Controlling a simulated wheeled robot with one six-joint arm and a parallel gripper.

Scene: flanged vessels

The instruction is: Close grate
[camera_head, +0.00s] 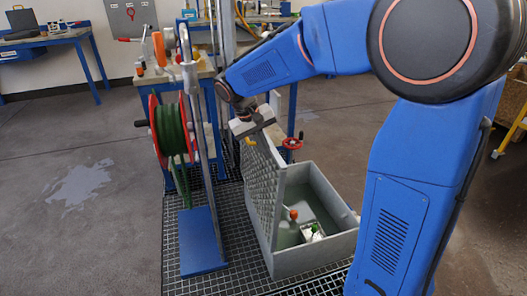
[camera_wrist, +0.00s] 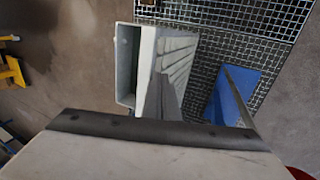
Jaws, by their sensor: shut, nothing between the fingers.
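The grate (camera_head: 262,185) is a grey mesh panel standing roughly upright along the left side of an open grey box (camera_head: 318,258). The box's inside is exposed, with a small red ball-like part and a pale object on its floor. My gripper (camera_head: 252,125) is shut and empty at the top edge of the grate; I cannot tell whether it touches. In the wrist view, my gripper's pale body and dark edge (camera_wrist: 155,130) fill the bottom. Beyond it show the box (camera_wrist: 127,65) and what looks like the grate (camera_wrist: 178,65), partly hidden by my gripper.
A hose reel (camera_head: 172,135) on a stand with a blue base (camera_head: 203,240) stands close left of the grate. A red valve wheel (camera_head: 292,143) is behind the box. A workbench (camera_head: 235,62) is at the back. Dark floor grating surrounds the box; open floor lies further left.

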